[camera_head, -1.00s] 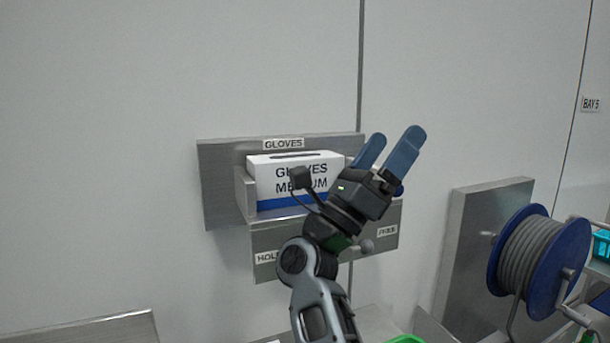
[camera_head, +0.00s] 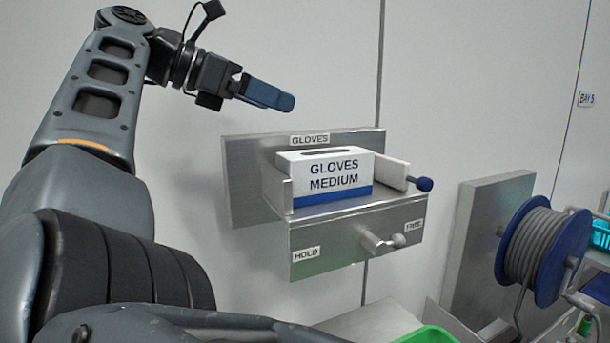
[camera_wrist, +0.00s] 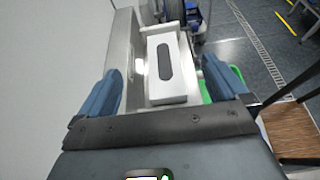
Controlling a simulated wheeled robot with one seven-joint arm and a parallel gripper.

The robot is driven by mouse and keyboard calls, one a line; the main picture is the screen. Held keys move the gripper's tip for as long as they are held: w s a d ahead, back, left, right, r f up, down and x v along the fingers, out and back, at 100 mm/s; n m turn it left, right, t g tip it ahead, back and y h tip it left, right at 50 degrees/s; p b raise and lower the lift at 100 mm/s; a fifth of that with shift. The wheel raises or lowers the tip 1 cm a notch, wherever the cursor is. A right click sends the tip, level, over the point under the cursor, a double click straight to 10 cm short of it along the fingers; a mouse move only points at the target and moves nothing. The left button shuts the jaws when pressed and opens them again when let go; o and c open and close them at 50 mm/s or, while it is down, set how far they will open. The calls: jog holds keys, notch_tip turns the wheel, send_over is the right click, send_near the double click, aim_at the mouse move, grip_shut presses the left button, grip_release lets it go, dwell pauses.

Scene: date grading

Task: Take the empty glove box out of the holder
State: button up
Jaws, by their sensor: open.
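The glove box (camera_head: 324,178) is white with a blue band and reads GLOVES MEDIUM. It sits upright in the metal holder (camera_head: 345,222) on the wall. The slot in its top looks dark in the wrist view (camera_wrist: 164,62); I cannot see inside. A lever (camera_head: 383,243) on the holder's front points toward the FREE label, away from HOLD. A blue-tipped knob (camera_head: 424,184) sticks out at the holder's right side. My gripper (camera_head: 268,94) is open and empty, above and to the left of the box. In the wrist view the box lies between and beyond the fingers.
A cable reel (camera_head: 538,250) with blue flanges stands at the right beside a metal panel (camera_head: 484,225). A green container (camera_head: 428,336) shows at the bottom edge. The wall area above the holder is clear. My own arm fills the left side.

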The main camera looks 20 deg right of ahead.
aim_at(291, 156)
jog(key=f+b, duration=0.1)
jog(key=f, duration=0.1)
jog(key=f+b, duration=0.1)
jog(key=f, duration=0.2)
jog(key=f+b, duration=0.2)
jog(key=f, duration=0.1)
jog(key=shift+a, duration=0.25)
jog(key=shift+x, duration=1.05)
jog(key=shift+b+x, duration=0.35)
jog(key=shift+x, duration=2.45)
jog(key=c, duration=1)
jog(key=shift+o, duration=0.2)
jog(key=shift+r, duration=0.1)
